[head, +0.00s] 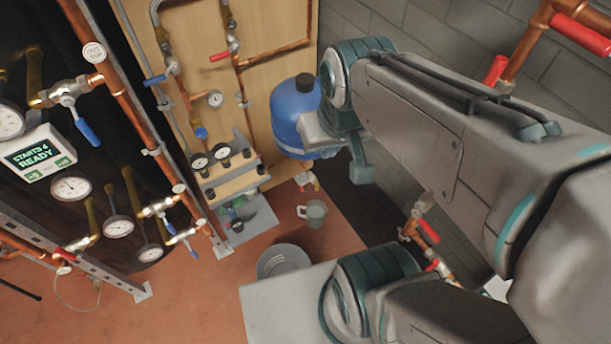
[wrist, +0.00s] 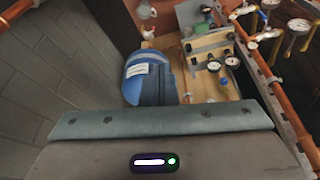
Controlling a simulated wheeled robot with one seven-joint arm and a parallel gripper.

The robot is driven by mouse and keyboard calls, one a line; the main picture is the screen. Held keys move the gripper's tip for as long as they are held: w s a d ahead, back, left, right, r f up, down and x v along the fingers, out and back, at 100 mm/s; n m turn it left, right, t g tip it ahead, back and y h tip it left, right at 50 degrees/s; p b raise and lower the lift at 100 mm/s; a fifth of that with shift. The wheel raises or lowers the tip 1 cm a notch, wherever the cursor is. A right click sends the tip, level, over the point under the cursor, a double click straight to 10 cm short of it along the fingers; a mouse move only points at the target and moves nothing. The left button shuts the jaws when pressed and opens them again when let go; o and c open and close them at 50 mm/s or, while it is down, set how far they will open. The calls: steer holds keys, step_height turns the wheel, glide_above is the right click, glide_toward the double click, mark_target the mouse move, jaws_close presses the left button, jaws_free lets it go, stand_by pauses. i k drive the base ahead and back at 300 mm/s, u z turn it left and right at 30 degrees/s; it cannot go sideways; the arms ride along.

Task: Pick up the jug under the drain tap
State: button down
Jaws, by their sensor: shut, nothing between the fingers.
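The jug (head: 315,212) is a small grey, see-through vessel with a handle on its left side. It stands upright on the reddish floor, just below the drain tap (head: 309,182), near the foot of the blue tank (head: 293,108). My gripper (head: 361,173) is shut and empty, in front of the tank's right side. It is up and to the right of the jug, apart from it.
A round grey pan (head: 282,259) lies on the floor in front of the jug. Gauges and valves on a shelf unit (head: 228,180) stand to the left. Copper pipes with red handles (head: 427,230) run at the right. Open floor (head: 200,290) lies at the front left.

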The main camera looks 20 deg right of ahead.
mark_target(316, 211)
steer(key=u, duration=1.2)
steer(key=k, duration=0.55)
steer(key=z, duration=1.05)
